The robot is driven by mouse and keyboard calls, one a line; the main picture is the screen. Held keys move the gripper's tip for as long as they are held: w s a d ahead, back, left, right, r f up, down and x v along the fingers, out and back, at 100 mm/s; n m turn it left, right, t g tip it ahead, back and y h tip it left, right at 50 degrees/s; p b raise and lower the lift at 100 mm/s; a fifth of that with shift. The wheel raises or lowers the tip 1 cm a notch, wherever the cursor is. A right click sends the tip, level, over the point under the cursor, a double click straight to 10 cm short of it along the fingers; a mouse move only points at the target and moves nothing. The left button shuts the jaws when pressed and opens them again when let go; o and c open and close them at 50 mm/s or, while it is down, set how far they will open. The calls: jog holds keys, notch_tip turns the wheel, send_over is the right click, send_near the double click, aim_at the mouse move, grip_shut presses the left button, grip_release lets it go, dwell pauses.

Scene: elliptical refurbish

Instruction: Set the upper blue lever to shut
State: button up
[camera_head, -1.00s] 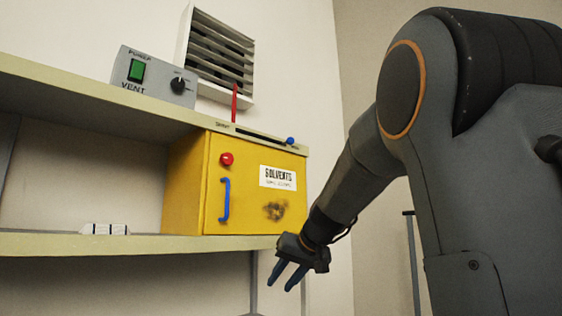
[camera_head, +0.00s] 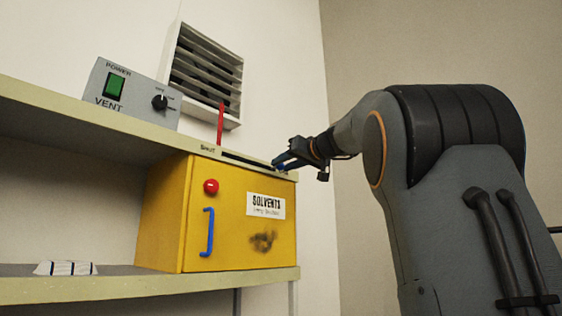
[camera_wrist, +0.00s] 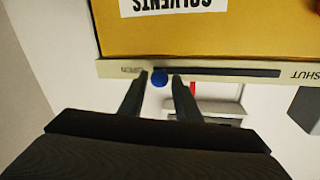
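The upper blue lever shows as a round blue knob (camera_wrist: 160,78) at the OPEN end of a dark slot (camera_wrist: 225,72) in the shelf edge. The SHUT label (camera_wrist: 306,76) is at the slot's other end, which is the left end in the head view (camera_head: 208,149). My gripper (camera_wrist: 160,75) is open, with one finger on each side of the knob and small gaps showing. In the head view my gripper (camera_head: 279,163) is at the slot's right end, and the knob is hard to tell from the fingers.
Below the slot is a yellow solvents cabinet (camera_head: 175,225) with a red button (camera_head: 211,186) and a blue handle (camera_head: 207,232). A red upright piece (camera_head: 220,122) stands behind the slot. A vent control box (camera_head: 135,92) sits on the upper shelf, left of the slot.

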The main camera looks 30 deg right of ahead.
jog(key=shift+w+a+p, duration=0.15)
jog(key=shift+w+p, duration=0.4)
jog(key=shift+w, duration=0.75)
grip_shut()
